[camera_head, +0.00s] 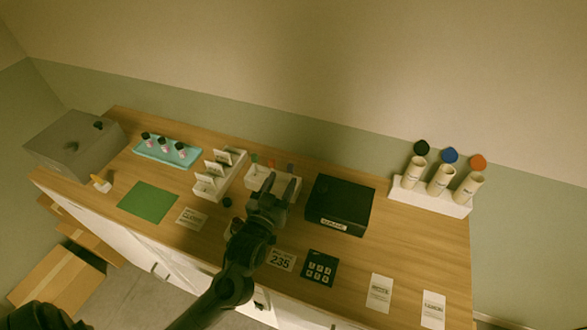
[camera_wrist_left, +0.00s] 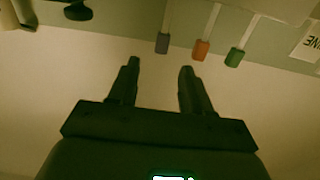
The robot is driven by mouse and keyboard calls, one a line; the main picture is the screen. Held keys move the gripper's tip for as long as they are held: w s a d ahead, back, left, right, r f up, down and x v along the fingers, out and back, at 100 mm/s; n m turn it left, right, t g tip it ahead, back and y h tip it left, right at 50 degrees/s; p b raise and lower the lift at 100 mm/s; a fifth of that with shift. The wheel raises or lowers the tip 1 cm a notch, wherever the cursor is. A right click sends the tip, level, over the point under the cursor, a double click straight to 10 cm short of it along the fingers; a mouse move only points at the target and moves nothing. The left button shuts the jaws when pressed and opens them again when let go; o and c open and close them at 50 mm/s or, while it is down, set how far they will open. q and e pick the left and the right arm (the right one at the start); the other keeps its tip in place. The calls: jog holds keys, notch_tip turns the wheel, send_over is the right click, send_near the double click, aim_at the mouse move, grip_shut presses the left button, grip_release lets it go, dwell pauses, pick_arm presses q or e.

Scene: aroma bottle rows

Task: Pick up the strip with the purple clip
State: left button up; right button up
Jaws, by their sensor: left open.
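The strip with the purple clip (camera_head: 290,168) stands at the right end of a white holder (camera_head: 252,184) in the head view, beside strips with a red-orange clip (camera_head: 271,163) and a green clip (camera_head: 254,158). In the left wrist view the purple clip (camera_wrist_left: 162,43) looks greyish and lies just beyond the gap between my fingertips, with the orange clip (camera_wrist_left: 201,50) and green clip (camera_wrist_left: 234,57) to its right. My left gripper (camera_head: 281,183) is open and empty in front of the holder, hiding part of it. The left wrist view shows both its fingers (camera_wrist_left: 160,68). My right gripper is not in view.
A black box (camera_head: 340,202) stands right of the holder, and a white stepped rack (camera_head: 217,176) stands left of it. A teal tray (camera_head: 167,151) with bottles and a green mat (camera_head: 148,202) lie farther left.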

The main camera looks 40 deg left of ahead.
aim_at(289, 169)
pick_arm(q)
jog(key=shift+x, duration=1.95)
jog(key=shift+f+x, duration=0.2)
jog(key=shift+x, duration=1.1)
jog(key=shift+f+x, duration=0.2)
jog(key=shift+x, duration=1.05)
grip_shut()
